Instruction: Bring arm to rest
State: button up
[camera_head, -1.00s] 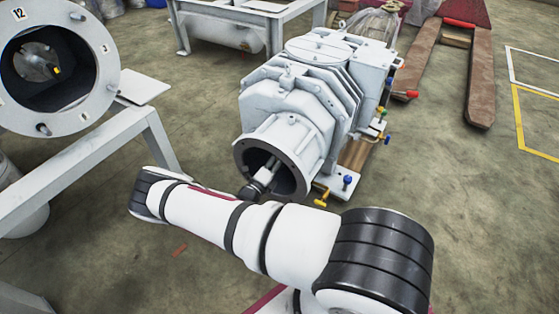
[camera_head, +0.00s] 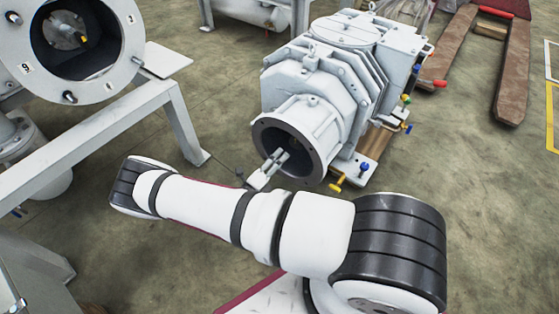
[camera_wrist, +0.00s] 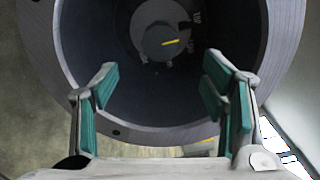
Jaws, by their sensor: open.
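My gripper (camera_head: 278,157) is at the end of my white arm, in front of the round opening of the white pump housing (camera_head: 318,84). In the wrist view my gripper (camera_wrist: 160,78) has its two green-padded fingers wide apart with nothing between them. Beyond the fingers is a round grey flange (camera_wrist: 282,35) around a dark bore. A round hub with a yellow mark (camera_wrist: 172,43) shows deep inside the bore. I cannot tell whether the fingertips are past the flange's rim.
A large open vessel (camera_head: 131,28) on a grey frame (camera_head: 178,125) stands at the left. Yellow and blue valve handles (camera_head: 336,185) stick out low beside the pump. A rusty pallet-truck fork (camera_head: 514,75) lies at the back right. Concrete floor (camera_head: 490,190) is clear at the right.

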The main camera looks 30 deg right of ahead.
dwell(0.3)
jog(key=s+a+r+m+g+y, duration=0.1)
jog(key=s+r+m+g+y, duration=0.2)
jog(key=r+m, duration=0.6)
jog(key=s+a+r+m+g+y, duration=0.15)
jog(key=s+r+m+g, duration=0.35)
jog(key=r, duration=0.7)
jog(key=s+a+r+m+g+y, duration=0.1)
jog(key=r+m+g+y, duration=0.2)
jog(key=r+m, duration=0.65)
jog(key=s+a+r+m+t+y, duration=0.25)
jog(key=s+r+m, duration=0.25)
jog(key=s, duration=0.3)
jog(key=s+a+r+m+t+y, duration=0.1)
jog(key=s+a+r+m+y, duration=0.35)
jog(key=s, duration=0.35)
jog(key=s+a+r+m+t+y, duration=0.2)
jog(key=s+a+r+m+y, duration=0.15)
jog(key=s+r, duration=0.4)
notch_tip(320, 180, up, 38)
jog(key=s+t+h+p, duration=0.1)
jog(key=t+p, duration=0.2)
jog(key=p, duration=3.6)
jog(key=shift+s+d, duration=0.2)
jog(key=shift+d, duration=0.2)
jog(key=shift+f+m+t, duration=0.1)
jog(key=shift+m+t, duration=0.15)
